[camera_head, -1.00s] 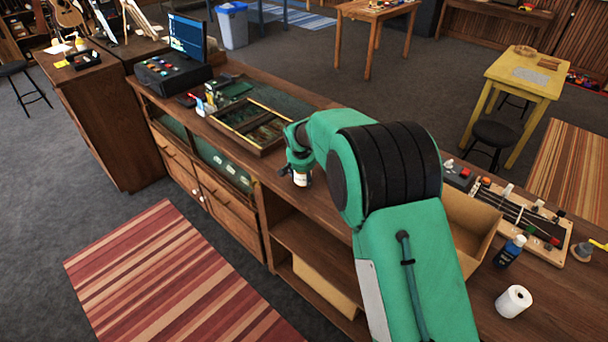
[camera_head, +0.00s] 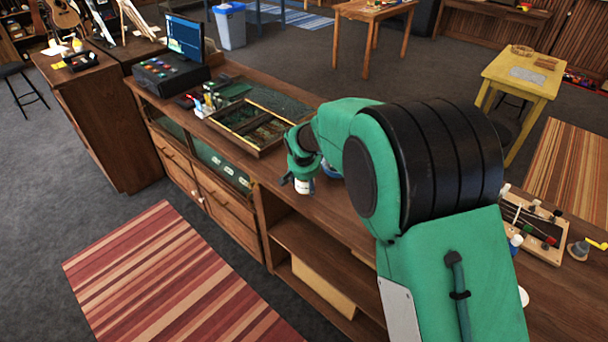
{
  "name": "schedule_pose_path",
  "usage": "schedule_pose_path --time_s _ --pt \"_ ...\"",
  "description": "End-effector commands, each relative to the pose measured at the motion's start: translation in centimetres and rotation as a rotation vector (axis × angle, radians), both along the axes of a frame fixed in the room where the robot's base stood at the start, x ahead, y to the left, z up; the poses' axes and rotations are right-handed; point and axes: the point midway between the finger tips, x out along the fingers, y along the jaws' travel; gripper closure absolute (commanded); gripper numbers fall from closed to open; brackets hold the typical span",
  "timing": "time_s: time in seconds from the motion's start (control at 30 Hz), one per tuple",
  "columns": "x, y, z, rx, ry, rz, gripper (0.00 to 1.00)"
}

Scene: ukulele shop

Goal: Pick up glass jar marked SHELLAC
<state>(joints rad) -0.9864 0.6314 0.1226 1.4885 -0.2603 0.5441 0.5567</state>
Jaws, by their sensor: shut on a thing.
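The glass jar (camera_head: 303,187) shows as a small container with a pale label and a darker bottom, near the front edge of the wooden counter. Its lettering is too small to read. My gripper (camera_head: 300,176) is shut on the jar's upper part from above. The gripper hides the top of the jar. I cannot tell from this view whether the jar's base is clear of the counter.
A blue round thing (camera_head: 331,170) is partly hidden behind my arm. A monitor (camera_head: 185,36) stands at the far left end. Open shelves (camera_head: 310,250) lie below the counter.

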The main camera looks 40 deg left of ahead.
Motion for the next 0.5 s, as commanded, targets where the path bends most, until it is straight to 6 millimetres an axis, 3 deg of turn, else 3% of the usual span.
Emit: schedule_pose_path --time_s 0.5 --pt "-4.2 -5.5 0.8 0.002 -0.001 -0.001 0.81"
